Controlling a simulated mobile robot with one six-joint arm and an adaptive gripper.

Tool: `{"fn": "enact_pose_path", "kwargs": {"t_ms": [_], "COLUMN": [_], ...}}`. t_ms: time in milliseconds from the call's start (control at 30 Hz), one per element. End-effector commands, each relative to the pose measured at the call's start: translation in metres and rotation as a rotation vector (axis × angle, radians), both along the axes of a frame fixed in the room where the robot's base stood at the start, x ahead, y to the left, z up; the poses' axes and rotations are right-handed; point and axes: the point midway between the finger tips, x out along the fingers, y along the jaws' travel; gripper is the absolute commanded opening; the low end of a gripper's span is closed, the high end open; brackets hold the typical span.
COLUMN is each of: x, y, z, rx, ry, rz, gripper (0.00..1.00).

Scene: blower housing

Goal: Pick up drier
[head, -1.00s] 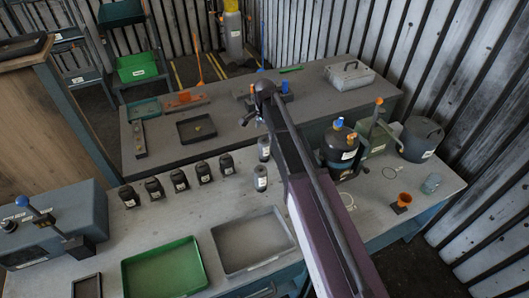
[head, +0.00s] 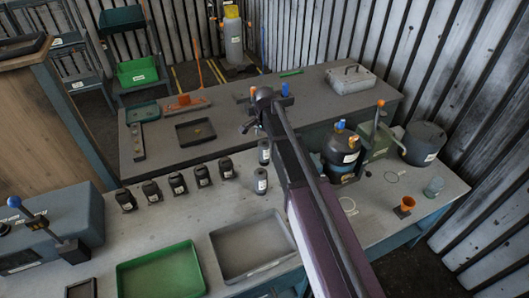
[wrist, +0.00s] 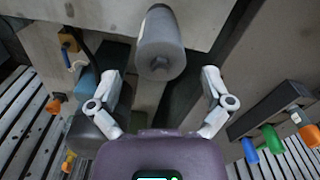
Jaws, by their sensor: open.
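Two grey labelled cylinders, which look like driers, stand upright on the near bench: a rear one (head: 264,152) and a front one (head: 260,181). My gripper (head: 248,128) is above the bench, a little behind and left of the rear cylinder in the head view. In the wrist view, a grey cylinder (wrist: 161,45) with a pale label lies ahead, beyond the open fingers (wrist: 165,90). The fingers are apart with nothing between them and do not appear to touch it. I cannot tell which cylinder this is.
Several small dark bottles (head: 178,183) stand in a row left of the cylinders. A green tray (head: 162,276) and a grey tray (head: 250,250) lie in front. A black pot (head: 343,150) stands to the right. A second bench (head: 230,130) lies behind.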

Motion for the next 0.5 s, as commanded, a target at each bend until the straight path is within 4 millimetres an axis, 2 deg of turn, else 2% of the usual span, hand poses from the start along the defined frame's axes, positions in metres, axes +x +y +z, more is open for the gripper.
{"fn": "enact_pose_path", "kwargs": {"t_ms": [500], "x": [0.0], "y": [0.002], "z": [-0.041], "rx": [0.0], "ry": [0.0], "rz": [0.0], "gripper": [1.0]}}
